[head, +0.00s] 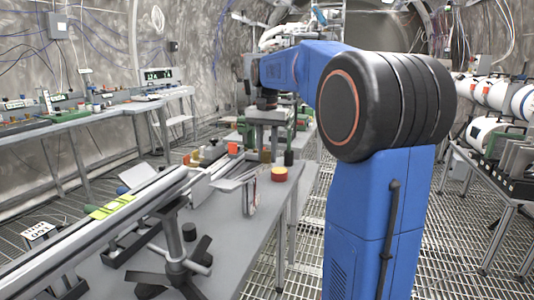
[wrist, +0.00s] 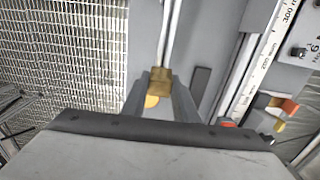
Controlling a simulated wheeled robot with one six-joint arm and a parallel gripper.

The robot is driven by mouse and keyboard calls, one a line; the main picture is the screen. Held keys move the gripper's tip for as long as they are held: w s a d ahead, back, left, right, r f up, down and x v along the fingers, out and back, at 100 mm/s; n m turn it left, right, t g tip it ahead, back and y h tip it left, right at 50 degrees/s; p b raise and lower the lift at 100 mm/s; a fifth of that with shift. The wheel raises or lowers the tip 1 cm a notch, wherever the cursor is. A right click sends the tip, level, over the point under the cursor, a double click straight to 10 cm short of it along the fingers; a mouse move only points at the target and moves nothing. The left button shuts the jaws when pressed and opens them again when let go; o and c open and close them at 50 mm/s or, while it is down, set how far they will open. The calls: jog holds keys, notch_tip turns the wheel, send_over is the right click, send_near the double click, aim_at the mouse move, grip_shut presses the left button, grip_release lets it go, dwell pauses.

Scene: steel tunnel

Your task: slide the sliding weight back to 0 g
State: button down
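In the wrist view, a brass-coloured block (wrist: 160,78), which looks like the sliding weight, sits on a thin pale beam (wrist: 171,30) that runs away up the picture. My gripper (wrist: 159,88) has one grey finger on each side of the block, very close to it. Whether the fingers touch it is not clear. A yellow-orange round part (wrist: 152,101) shows just below the block, between the fingers. No gram marks can be read on the beam. In the head view my blue arm hides much of the far bench, and the weight cannot be made out.
A millimetre scale (wrist: 262,55) runs along the right of the wrist view, with red and yellow parts (wrist: 284,106) beside it. Grated floor lies left of the beam.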

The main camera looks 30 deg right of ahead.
aim_at(255, 169)
jog(key=s+a, duration=0.2)
jog(key=s+a+r, duration=0.1)
jog(key=s+a, duration=0.1)
jog(key=a, duration=0.1)
jog(key=s+a+r, duration=0.1)
jog(key=s+a, duration=0.1)
jog(key=a, duration=0.1)
jog(key=shift+s, duration=0.1)
jog(key=c, duration=1.4)
grip_release()
jog(key=shift+s+a+r, duration=0.1)
notch_tip(255, 169, up, 17)
jog(key=shift+r, duration=0.2)
